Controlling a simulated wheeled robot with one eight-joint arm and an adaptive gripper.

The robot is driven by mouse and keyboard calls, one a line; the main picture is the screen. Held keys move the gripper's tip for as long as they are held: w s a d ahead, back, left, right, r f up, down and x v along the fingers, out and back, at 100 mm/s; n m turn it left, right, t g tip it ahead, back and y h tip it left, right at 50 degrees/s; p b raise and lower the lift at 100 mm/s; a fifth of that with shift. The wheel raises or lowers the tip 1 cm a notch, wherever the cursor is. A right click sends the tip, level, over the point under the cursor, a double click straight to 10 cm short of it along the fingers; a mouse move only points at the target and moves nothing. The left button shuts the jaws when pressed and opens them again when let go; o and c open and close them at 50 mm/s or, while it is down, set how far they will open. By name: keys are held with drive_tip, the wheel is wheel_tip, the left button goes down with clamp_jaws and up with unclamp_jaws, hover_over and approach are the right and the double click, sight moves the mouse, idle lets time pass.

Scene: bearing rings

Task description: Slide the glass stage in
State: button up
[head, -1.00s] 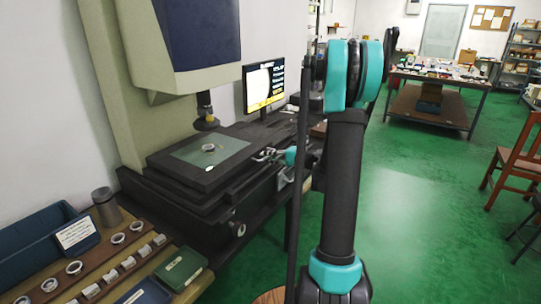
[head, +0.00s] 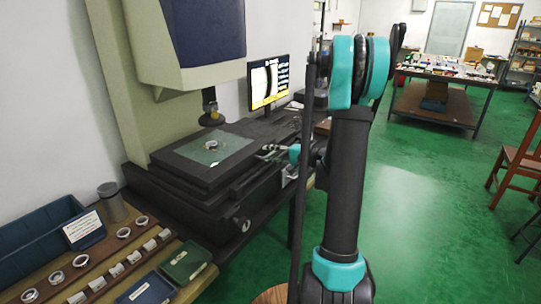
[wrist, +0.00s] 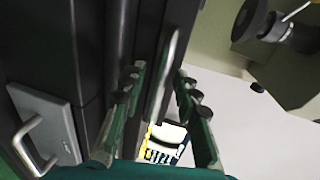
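The dark stage (head: 185,170) with its pale green glass plate (head: 235,144) sits on the measuring machine's base, below the lens. A small metal ring (head: 211,145) lies on the glass. My gripper (head: 266,153) is at the stage's right side in the head view, small and partly hard to make out. In the wrist view my gripper (wrist: 160,82) is open, with one finger on each side of a slim metal bar handle (wrist: 165,75). The bar stands between the fingers with gaps visible. Whether anything touches it I cannot tell.
The lens (head: 211,116) hangs above the glass. A monitor (head: 268,80) stands behind. The bench at lower left holds a blue bin (head: 38,235), several rings, a green box (head: 187,262) and a metal cylinder (head: 110,204).

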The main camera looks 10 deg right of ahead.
drive_tip(key=v, duration=1.2)
